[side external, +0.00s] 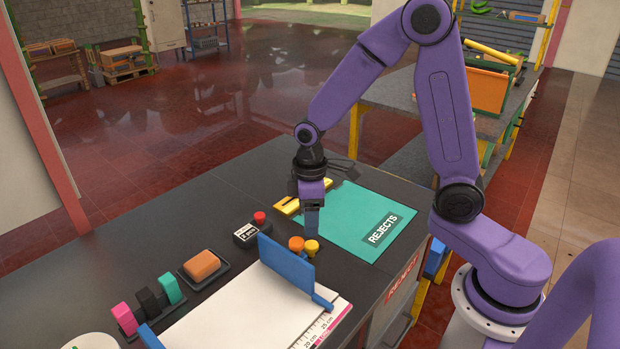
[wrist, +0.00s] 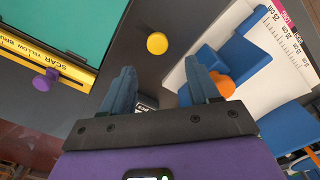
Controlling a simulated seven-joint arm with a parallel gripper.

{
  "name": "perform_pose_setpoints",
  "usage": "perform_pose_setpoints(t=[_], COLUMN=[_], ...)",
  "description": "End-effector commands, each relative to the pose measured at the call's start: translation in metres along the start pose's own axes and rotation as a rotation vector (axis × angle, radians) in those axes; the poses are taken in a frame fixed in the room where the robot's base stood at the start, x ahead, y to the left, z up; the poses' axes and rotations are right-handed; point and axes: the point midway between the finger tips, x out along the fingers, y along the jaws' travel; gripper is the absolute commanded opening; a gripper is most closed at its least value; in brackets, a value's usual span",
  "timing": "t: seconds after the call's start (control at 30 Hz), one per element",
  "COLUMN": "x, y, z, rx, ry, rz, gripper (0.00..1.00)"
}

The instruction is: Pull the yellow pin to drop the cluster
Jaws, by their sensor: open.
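A round yellow knob, perhaps the head of the yellow pin (side external: 312,248), shows beside the blue upright panel (side external: 286,262). In the wrist view the yellow knob (wrist: 157,43) lies ahead of the gap between my fingers, apart from them. An orange knob (side external: 296,243) is close by; in the wrist view it (wrist: 224,86) is partly behind my right finger, against the blue part. My gripper (side external: 312,230) points down just behind the knobs, and its fingers (wrist: 160,66) are spread with nothing between the tips. I cannot make out a hanging cluster in either view.
A teal REJECTS mat (side external: 365,215) lies to the right, with a yellow bar (side external: 290,207) at its left edge. A white measuring board (side external: 245,310) is in front.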

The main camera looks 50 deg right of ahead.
Motion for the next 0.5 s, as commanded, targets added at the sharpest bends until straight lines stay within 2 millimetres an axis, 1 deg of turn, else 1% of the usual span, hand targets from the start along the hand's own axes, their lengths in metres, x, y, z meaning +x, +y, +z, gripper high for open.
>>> perform_pose_setpoints(t=[0.03, 0.3, 0.4, 0.5], x=[-0.010, -0.063, -0.078, -0.088], y=[0.000, 0.000, 0.000, 0.000], z=[-0.001, -0.001, -0.001, -0.001], rx=[0.000, 0.000, 0.000, -0.001], ry=[0.007, 0.006, 0.005, 0.003], rz=[0.003, 0.003, 0.002, 0.001], gripper=[0.60, 0.60, 0.60, 0.60])
